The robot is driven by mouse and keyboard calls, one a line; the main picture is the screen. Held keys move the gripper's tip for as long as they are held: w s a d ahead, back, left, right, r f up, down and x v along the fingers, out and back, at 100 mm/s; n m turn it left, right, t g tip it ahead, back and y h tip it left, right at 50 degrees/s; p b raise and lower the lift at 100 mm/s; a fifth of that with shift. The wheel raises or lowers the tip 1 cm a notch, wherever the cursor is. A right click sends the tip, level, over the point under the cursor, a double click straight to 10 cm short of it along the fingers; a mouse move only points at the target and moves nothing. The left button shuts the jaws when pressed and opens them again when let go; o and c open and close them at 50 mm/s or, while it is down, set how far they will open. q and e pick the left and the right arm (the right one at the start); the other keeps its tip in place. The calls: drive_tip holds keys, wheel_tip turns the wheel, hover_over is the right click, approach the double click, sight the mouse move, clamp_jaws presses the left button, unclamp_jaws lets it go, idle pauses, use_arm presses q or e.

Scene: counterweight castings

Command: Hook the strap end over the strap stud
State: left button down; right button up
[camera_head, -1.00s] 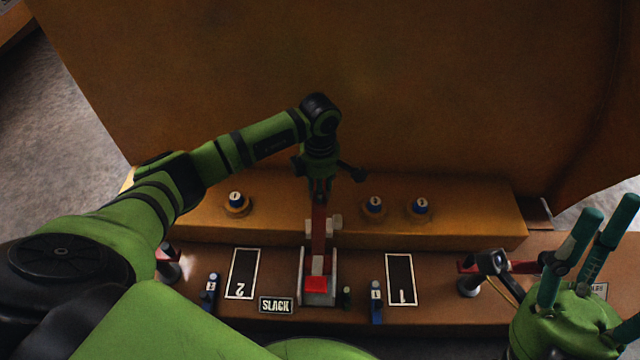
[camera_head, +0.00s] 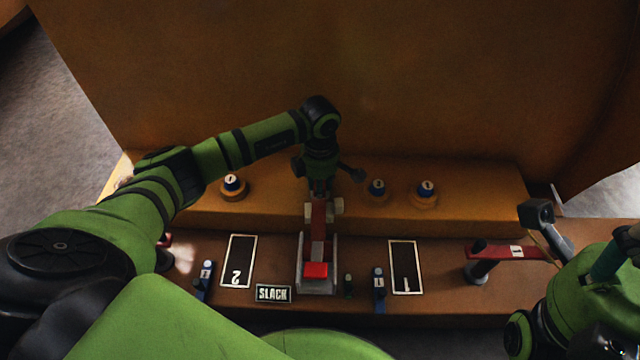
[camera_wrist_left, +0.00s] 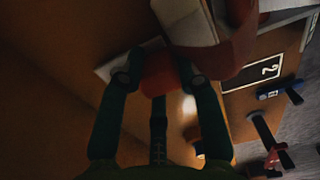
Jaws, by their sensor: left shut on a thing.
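My left gripper (camera_head: 319,188) is at the front of the orange ledge, at the far end of the red strap (camera_head: 318,218). In the left wrist view its fingers (camera_wrist_left: 160,78) are shut on the red strap end (camera_wrist_left: 158,76). The strap runs down to a grey bracket (camera_head: 302,270) with a bright red piece (camera_head: 316,270) in it. A pale metal part (camera_head: 337,206) sits right beside the strap, close to my gripper. I cannot tell where the strap stud is; the gripper may hide it.
Blue-topped knobs (camera_head: 232,184) stand on the orange ledge (camera_head: 470,190). Two numbered black plates (camera_head: 405,267), blue posts (camera_head: 379,290) and a SLACK sign (camera_head: 273,293) are on the lower shelf. A red lever (camera_head: 505,250) is at right. A large brown casting (camera_head: 400,90) stands behind.

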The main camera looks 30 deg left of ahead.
idle(0.3)
use_arm(q)
drive_tip(key=c, duration=0.8)
unclamp_jaws()
drive_tip(key=shift+f, duration=0.1)
wheel_tip(320, 180, up, 12)
drive_tip(key=shift+r, duration=0.1)
